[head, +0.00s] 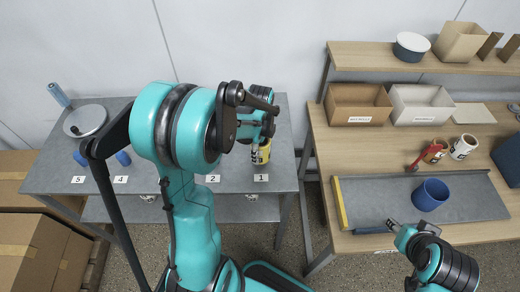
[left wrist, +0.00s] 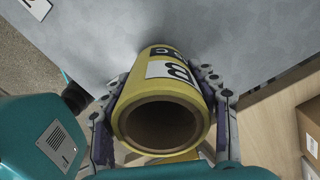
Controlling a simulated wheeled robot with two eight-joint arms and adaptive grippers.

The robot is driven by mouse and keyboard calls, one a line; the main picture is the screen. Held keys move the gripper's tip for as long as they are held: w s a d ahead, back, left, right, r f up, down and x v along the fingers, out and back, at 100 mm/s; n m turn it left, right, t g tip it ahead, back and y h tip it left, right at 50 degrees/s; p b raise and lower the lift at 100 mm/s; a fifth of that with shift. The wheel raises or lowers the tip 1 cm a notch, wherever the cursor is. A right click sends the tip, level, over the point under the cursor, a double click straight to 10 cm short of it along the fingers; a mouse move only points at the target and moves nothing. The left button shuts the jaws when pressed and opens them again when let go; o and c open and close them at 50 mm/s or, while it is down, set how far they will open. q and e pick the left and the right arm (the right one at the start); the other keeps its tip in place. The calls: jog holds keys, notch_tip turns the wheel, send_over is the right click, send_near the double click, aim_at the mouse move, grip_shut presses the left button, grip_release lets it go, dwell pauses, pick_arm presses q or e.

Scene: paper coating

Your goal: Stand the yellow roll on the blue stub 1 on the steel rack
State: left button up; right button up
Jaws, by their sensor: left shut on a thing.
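The yellow roll (head: 262,155) is in my left gripper (head: 256,148), over the right end of the steel rack (head: 285,130), just behind the label 1 (head: 261,178). In the left wrist view the yellow roll (left wrist: 172,75) sits between the two fingers of my left gripper (left wrist: 165,108), its open brown core facing the camera. Blue stub 1 is hidden in both views, so I cannot tell whether the roll is around it or above it. My right gripper (head: 394,225) is over the wooden table at the right; its fingers are too small to judge.
Blue stubs (head: 123,158) show by labels 4 and 5. A round grey plate (head: 85,120) and a blue cylinder (head: 59,95) are at the rack's left. The wooden table (head: 320,150) holds a grey tray (head: 365,190) with a blue cup (head: 430,195), and bins (head: 358,103) behind.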

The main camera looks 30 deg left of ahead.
pick_arm(q)
jog(key=shift+f+b, duration=1)
jog(key=shift+f, duration=0.2)
jog(key=o, duration=1.3)
jog(key=shift+o, duration=0.2)
notch_tip(320, 180, up, 12)
jog(key=shift+r, duration=0.1)
jog(key=s+d+f+n+t+b, duration=0.2)
jog(key=s+d+n+t, duration=0.5)
jog(key=n, duration=0.9)
jog(key=s+d+b, duration=0.1)
jog(key=s+d, duration=0.2)
jog(key=s, duration=0.1)
jog(key=shift+d+n, duration=0.3)
jog(key=shift+d, duration=0.1)
